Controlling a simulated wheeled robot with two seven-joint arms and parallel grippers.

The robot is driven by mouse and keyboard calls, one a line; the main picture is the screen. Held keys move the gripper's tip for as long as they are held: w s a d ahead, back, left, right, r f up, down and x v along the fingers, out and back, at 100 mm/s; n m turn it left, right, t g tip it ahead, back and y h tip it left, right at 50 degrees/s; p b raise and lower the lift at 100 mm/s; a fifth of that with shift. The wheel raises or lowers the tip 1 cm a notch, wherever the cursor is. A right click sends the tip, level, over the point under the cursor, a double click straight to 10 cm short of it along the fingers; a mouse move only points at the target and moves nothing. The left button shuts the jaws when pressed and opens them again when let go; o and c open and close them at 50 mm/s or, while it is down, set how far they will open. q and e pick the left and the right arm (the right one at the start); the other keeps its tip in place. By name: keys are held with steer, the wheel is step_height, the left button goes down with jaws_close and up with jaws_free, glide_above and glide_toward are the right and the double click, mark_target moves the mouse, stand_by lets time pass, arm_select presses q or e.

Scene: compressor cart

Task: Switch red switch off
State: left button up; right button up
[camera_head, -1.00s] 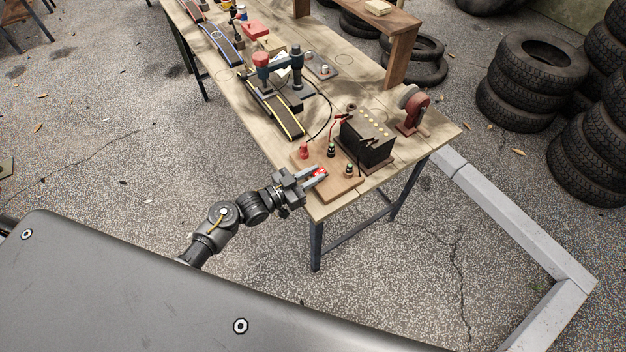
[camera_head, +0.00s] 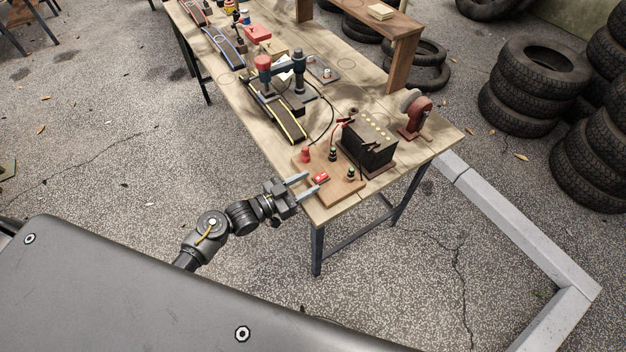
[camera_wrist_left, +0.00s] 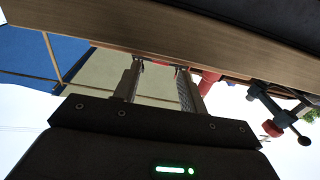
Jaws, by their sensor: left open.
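The red switch (camera_head: 321,177) sits on a wooden board (camera_head: 343,190) at the near corner of the workbench. My left gripper (camera_head: 312,181) is just left of the switch, its two fingers apart and pointing toward it. Nothing is held between them, and the switch shows clear of the fingertips in the head view. In the left wrist view, the open fingers of the left gripper (camera_wrist_left: 160,69) reach toward the bench edge, with a sliver of red between the tips. The switch is too small to tell its position. My right gripper is not in view.
A red knob (camera_head: 305,155) and green-topped black posts (camera_head: 351,172) stand on the board near the switch. A black battery (camera_head: 369,147) stands behind it. Open pavement lies in front.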

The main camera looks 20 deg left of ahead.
arm_select(q)
steer(key=b+v, duration=0.1)
steer(key=v, duration=0.6)
steer(key=shift+s+a, duration=0.25)
steer(key=s+a+f+n+g+y, duration=0.1)
steer(key=s+a+f+y, duration=0.15)
steer(key=f, duration=0.65)
steer(key=s+a+f+n+g+y, duration=0.2)
steer(key=a+f+y, duration=0.15)
steer(key=f, duration=0.45)
steer(key=s+a+f+n+g+y, duration=0.1)
steer(key=s+a+f+y, duration=0.15)
steer(key=f, duration=0.65)
steer(key=s+a+f+n+g+y, duration=0.1)
steer(key=s+f+g, duration=0.2)
steer(key=s+f, duration=0.4)
steer(key=s+a+f+g+y, duration=0.1)
steer(key=s+f+g+y, duration=0.1)
steer(key=s+f, duration=0.45)
steer(key=s+d+f+g, duration=0.2)
steer(key=s, duration=0.6)
steer(key=s+d+f+g, duration=0.1)
steer(key=s+d+f, duration=0.1)
steer(key=s, duration=0.7)
steer(key=shift+s+d+n+g, duration=0.2)
steer(key=shift+d+n+g, duration=0.1)
steer(key=shift+d+g, duration=0.15)
